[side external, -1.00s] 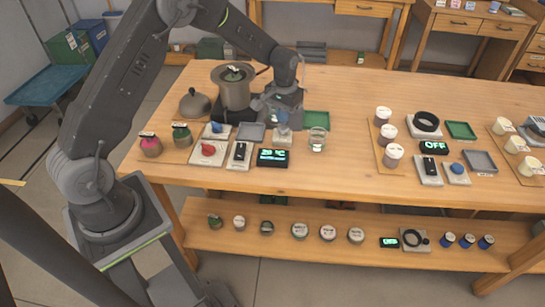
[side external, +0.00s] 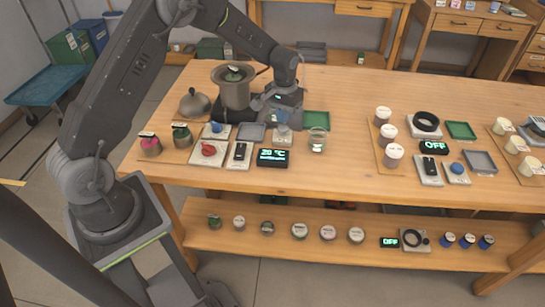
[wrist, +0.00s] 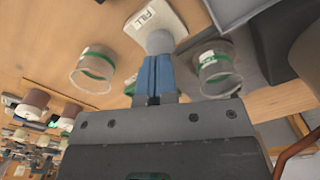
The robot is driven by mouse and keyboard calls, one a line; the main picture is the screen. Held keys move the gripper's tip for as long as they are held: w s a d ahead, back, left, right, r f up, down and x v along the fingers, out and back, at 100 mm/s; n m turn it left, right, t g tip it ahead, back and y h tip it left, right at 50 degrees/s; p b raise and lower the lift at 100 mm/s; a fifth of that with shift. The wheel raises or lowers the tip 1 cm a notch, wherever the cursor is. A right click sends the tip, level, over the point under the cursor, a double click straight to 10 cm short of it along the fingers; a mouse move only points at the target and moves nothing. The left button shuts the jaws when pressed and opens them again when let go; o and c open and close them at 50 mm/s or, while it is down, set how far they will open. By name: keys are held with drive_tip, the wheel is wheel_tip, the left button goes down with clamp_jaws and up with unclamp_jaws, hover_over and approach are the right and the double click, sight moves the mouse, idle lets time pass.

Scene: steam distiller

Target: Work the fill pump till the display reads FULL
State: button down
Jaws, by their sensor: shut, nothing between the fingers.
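The fill pump is a small pale plate (wrist: 160,16) lettered FILL, with a round grey knob (wrist: 160,42) standing on it. My gripper (wrist: 157,62) has its blue fingers shut with nothing between them, right at the knob. I cannot tell whether they touch it. In the side view my gripper (side external: 282,117) points down over the pump plate (side external: 282,139), and the arm partly hides this spot. The dark display (side external: 272,157) in front reads 20 °C, with a smaller line below that is too small to read.
A glass jar (side external: 317,140) stands right of the pump. Two green-banded glass vessels (wrist: 92,70) (wrist: 217,70) flank my fingers. A metal pot (side external: 234,92), a domed lid (side external: 195,103), a switch plate (side external: 240,155) and a red-knob plate (side external: 207,153) stand left.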

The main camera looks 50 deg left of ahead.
sight(283, 127)
drive_tip(key=shift+f, duration=0.15)
drive_tip(key=shift+f, duration=1.6)
drive_tip(key=shift+r, duration=2.8)
wheel_tip(283, 127, up, 4)
drive_tip(key=shift+f, duration=3.05)
drive_tip(key=shift+f, duration=0.2)
